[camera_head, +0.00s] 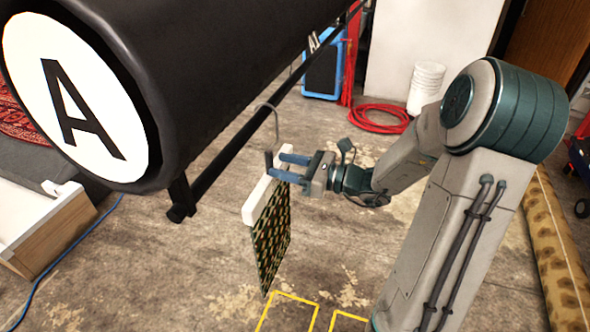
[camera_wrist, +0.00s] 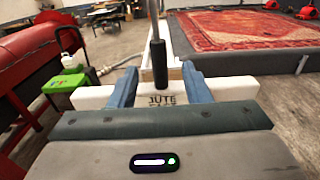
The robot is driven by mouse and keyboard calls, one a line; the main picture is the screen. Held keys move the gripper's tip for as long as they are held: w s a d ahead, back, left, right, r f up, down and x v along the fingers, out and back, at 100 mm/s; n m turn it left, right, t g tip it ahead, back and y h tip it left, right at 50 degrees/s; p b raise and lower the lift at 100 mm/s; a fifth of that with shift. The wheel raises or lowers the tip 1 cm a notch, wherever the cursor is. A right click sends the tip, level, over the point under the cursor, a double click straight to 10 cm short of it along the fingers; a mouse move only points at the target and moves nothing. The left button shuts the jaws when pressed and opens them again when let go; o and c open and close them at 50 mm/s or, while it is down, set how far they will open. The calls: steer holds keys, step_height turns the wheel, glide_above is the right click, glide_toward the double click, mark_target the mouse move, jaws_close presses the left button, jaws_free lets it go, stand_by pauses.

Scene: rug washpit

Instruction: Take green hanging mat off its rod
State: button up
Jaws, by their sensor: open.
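The green hanging mat (camera_head: 272,240), dark green with a tan pattern, hangs from a white bar (camera_head: 262,202). A grey hook (camera_head: 275,118) rises from the bar to the black rod (camera_head: 235,143) under the large roller. A dark upright grip stands on the bar, and it shows in the wrist view (camera_wrist: 159,65). My gripper (camera_head: 278,166) is open, with its blue fingers just above the bar. In the wrist view the fingers stand either side of the grip, with gaps. The bar there reads "JUTE"; lower lettering is partly hidden. The mat's cloth is out of the wrist view.
The black roller (camera_head: 180,70) with a white "A" end hangs close above left. A rolled tan rug (camera_head: 556,255) lies at right. A red hose (camera_head: 378,117) and white buckets (camera_head: 427,88) are behind. Yellow floor outlines (camera_head: 290,297) lie below; the floor around is mostly clear.

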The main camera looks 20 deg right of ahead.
mark_target(269, 161)
steer(key=shift+x, duration=2.15)
steer(key=shift+c, duration=0.3)
jaws_close()
steer(key=shift+r, duration=0.15)
steer(key=shift+r+p, duration=2)
steer(key=shift+r, duration=0.1)
